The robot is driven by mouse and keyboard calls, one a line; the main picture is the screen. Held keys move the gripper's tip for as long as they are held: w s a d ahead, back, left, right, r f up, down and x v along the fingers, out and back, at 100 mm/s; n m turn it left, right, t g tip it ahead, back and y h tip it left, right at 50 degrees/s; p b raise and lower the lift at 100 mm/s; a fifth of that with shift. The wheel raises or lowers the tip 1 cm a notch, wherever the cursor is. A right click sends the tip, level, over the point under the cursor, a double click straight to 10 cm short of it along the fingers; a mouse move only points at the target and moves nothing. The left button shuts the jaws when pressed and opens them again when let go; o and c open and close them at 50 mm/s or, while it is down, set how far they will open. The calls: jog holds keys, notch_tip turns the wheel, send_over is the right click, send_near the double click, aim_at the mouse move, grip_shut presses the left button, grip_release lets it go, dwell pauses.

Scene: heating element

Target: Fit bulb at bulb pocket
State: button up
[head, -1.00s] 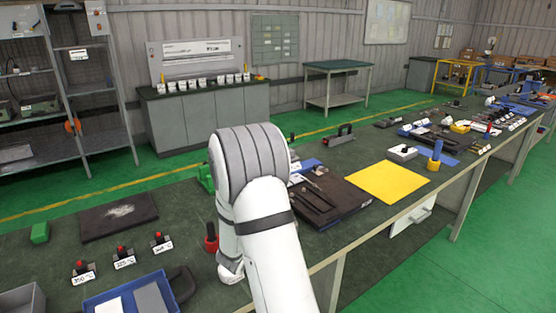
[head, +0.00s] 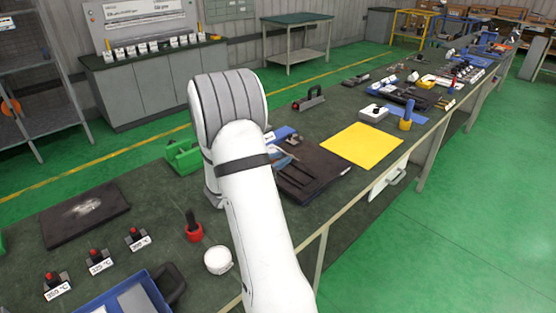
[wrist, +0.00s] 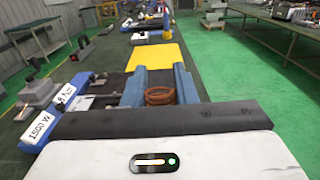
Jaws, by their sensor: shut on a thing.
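My gripper (wrist: 158,74) shows in the wrist view as two blue fingers shut on a copper-coloured coil (wrist: 160,95). The coil sits between the fingers close to the palm. I cannot make out a separate bulb on it. In the head view my white arm hides most of the gripper. A dark mat (head: 318,178) lies on the bench just beyond the arm. I cannot identify the bulb pocket in either view.
A yellow sheet (head: 362,145) lies right of the dark mat. A green block (head: 183,157) and a red-based holder (head: 193,232) stand left of the arm. Temperature-labelled parts (head: 97,262) and a blue tray (head: 135,297) are at front left. Bench surface left of the arm is partly clear.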

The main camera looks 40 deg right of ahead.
notch_tip(320, 180, down, 6)
jog(key=b, duration=0.4)
jog(key=shift+b, duration=0.3)
jog(key=shift+b, duration=0.4)
dwell(1.4)
jog(key=shift+s+f+b, duration=0.15)
jog(key=shift+f+b, duration=2.75)
jog(key=shift+f, duration=0.6)
